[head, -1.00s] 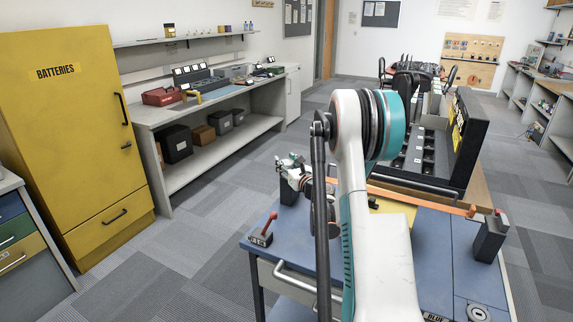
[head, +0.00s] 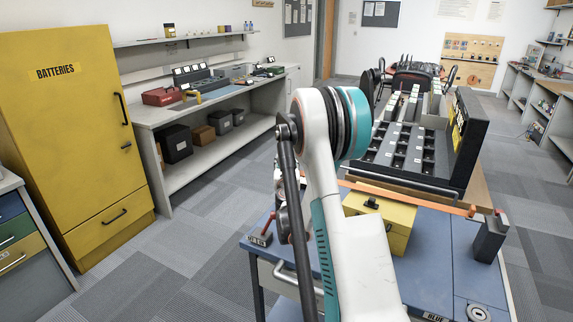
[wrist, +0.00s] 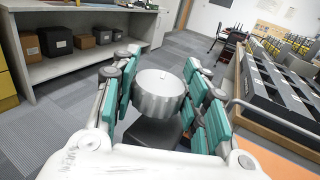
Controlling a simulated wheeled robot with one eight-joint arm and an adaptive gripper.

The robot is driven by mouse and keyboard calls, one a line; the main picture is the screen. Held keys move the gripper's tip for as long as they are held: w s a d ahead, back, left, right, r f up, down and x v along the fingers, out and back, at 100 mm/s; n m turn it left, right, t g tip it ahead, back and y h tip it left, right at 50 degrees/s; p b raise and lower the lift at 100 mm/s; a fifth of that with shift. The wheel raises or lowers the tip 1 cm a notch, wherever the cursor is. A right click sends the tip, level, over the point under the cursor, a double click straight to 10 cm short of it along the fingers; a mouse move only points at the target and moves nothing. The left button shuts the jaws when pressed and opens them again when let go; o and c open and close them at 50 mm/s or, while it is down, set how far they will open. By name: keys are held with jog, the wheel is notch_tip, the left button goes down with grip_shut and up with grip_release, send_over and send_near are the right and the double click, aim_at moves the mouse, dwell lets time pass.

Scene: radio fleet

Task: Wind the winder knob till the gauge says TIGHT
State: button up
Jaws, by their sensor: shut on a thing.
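In the wrist view, the winder knob (wrist: 159,92) is a silver round cap on top of a dark block (wrist: 153,132). My gripper (wrist: 160,76) has its teal-padded fingers on both sides of the knob and is shut on it. In the head view, my arm hides the gripper and the knob. An orange strap (head: 400,195) runs across the blue cart top (head: 445,262) to a dark post (head: 490,238) at the right. I can read no gauge in either view.
A yellow box (head: 366,208) with a black catch stands on the cart under the strap. A small block with a red lever (head: 262,231) sits at the cart's left edge. A black slotted rack (head: 405,150) stands behind. The floor at left is clear.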

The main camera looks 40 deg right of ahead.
jog(key=o, duration=1.1)
jog(key=v, duration=1.2)
jog(key=shift+w, duration=0.1)
